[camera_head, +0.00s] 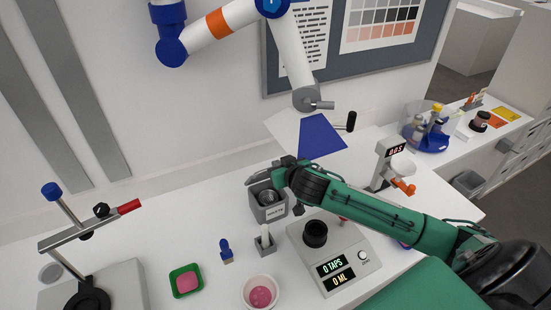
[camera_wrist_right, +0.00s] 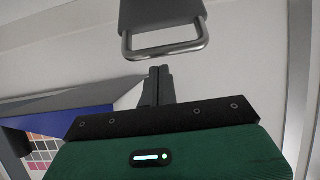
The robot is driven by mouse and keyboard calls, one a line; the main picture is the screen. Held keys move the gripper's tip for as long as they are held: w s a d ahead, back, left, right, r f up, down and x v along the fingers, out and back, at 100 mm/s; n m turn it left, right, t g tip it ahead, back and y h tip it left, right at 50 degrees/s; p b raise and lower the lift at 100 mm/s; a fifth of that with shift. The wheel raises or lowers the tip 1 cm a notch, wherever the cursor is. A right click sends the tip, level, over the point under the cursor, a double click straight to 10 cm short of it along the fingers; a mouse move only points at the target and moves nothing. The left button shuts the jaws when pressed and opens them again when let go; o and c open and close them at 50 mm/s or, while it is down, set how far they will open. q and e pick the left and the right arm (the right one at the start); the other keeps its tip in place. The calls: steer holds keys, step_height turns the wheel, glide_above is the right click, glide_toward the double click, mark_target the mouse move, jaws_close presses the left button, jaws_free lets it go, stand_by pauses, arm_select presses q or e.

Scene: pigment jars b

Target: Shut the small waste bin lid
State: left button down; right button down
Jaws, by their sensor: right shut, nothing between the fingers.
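The small waste bin (camera_head: 270,213) is a grey box with a pale label, standing on the white bench in the head view. Its dark opening shows, and the lid looks raised at the back, partly hidden by my gripper. In the right wrist view a grey part, seemingly the lid (camera_wrist_right: 160,14), carries a metal loop handle (camera_wrist_right: 166,52). My right gripper (camera_head: 270,176) is at the bin's top rear. Its fingers (camera_wrist_right: 157,72) are together and empty, just below the loop in the wrist view; whether they touch it I cannot tell. My left gripper is not in view.
Close to the bin stand a scale (camera_head: 328,254) with a black cup, a small grey holder (camera_head: 265,244), a blue-topped bottle (camera_head: 226,252), a green tray (camera_head: 186,281) and a white bowl (camera_head: 261,292). A white-and-blue arm (camera_head: 295,60) hangs above. Bare bench lies left of the bin.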

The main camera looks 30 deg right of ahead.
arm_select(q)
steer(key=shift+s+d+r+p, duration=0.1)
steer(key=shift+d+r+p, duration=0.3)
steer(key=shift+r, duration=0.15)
arm_select(e)
steer(key=x, duration=0.2)
steer(key=shift+w+f, duration=0.1)
steer(key=shift+w, duration=0.15)
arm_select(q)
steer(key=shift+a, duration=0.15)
